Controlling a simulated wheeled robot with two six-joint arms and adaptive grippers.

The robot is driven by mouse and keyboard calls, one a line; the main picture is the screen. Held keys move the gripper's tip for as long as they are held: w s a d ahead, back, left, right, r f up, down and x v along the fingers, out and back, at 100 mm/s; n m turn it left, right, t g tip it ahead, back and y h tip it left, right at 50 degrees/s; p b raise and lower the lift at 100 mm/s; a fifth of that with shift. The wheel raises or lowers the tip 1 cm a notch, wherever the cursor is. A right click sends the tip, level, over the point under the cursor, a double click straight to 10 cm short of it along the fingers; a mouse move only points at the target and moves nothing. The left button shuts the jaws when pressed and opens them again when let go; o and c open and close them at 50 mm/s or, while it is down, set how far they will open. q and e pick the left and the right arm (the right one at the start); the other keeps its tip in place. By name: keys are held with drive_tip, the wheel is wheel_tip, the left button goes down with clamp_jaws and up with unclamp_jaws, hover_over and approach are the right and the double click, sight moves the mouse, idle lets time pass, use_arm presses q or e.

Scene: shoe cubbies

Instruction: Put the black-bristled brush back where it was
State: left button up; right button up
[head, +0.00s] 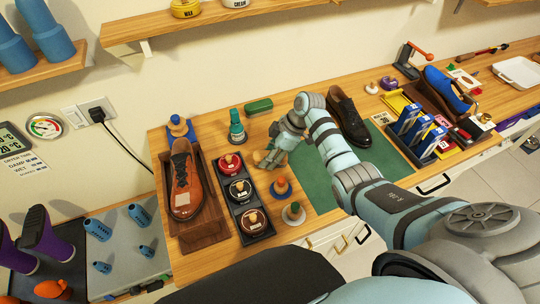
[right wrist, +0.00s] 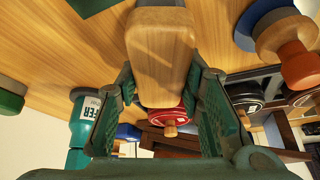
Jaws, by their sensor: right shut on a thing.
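My right gripper (head: 275,154) is low over the wooden bench, between the shoe-cream tray and the green mat. In the right wrist view its two green-padded fingers (right wrist: 165,98) are shut on the sides of a wooden-backed brush (right wrist: 160,60). The brush's pale wooden body fills the middle of that view. Its bristles are hidden there, so I cannot tell their colour. In the head view the gripper covers most of it. My left gripper is not in view.
A tray (head: 234,176) of round tins stands left of the gripper, with a brown shoe (head: 184,180) beyond it. A green bottle (head: 237,127) and two knobbed daubers (head: 281,187) (head: 293,212) are close. A black shoe (head: 347,117) stands right. The green mat (head: 316,181) has bare room.

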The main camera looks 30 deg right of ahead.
drive_tip(key=shift+f, duration=0.1)
drive_tip(key=o, duration=1.2)
drive_tip(key=shift+r, duration=0.3)
drive_tip(key=p+v, duration=0.1)
drive_tip(key=v, duration=1.1)
drive_tip(key=shift+f, duration=0.1)
